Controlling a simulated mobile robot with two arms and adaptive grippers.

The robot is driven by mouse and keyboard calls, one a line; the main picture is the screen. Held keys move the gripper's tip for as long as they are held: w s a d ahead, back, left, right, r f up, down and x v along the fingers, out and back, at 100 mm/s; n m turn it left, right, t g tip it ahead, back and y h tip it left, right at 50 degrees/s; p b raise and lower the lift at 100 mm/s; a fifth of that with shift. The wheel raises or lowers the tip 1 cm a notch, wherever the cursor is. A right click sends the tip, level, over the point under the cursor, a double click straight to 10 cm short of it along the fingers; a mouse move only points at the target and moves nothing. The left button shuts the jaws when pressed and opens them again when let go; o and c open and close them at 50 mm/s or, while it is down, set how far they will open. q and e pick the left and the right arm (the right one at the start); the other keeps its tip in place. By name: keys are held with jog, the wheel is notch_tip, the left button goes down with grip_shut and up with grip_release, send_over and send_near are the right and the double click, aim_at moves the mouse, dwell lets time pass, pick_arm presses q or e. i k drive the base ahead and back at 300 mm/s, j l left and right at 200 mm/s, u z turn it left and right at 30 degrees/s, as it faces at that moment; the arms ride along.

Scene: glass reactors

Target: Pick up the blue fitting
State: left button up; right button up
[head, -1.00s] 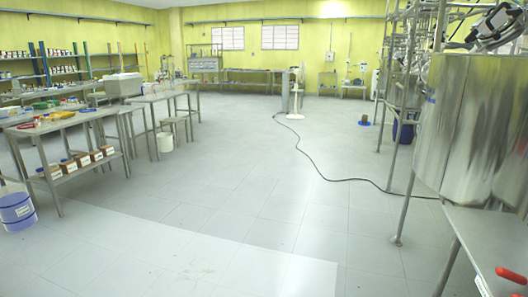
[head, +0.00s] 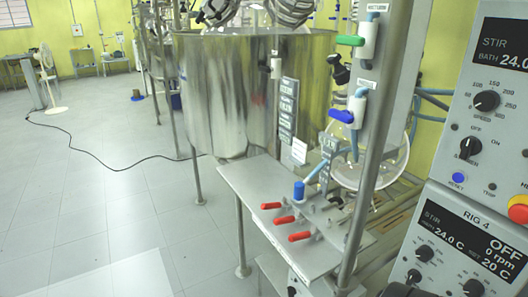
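In the head view, a small upright blue piece (head: 299,191), which looks like a fitting or capped valve, stands on the metal shelf (head: 245,182) beside red-handled valves (head: 284,220). A blue lever handle (head: 341,115) sits on a white valve body (head: 357,108) higher up on the frame. I cannot tell for certain which blue part is the blue fitting.
A large steel vessel (head: 228,95) stands behind the shelf. Metal posts (head: 374,150) and a round glass flask (head: 372,160) are close on the right. Control panels (head: 470,240) fill the right edge.

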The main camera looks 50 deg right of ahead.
aim_at(298, 197)
jog(key=z, duration=2.25)
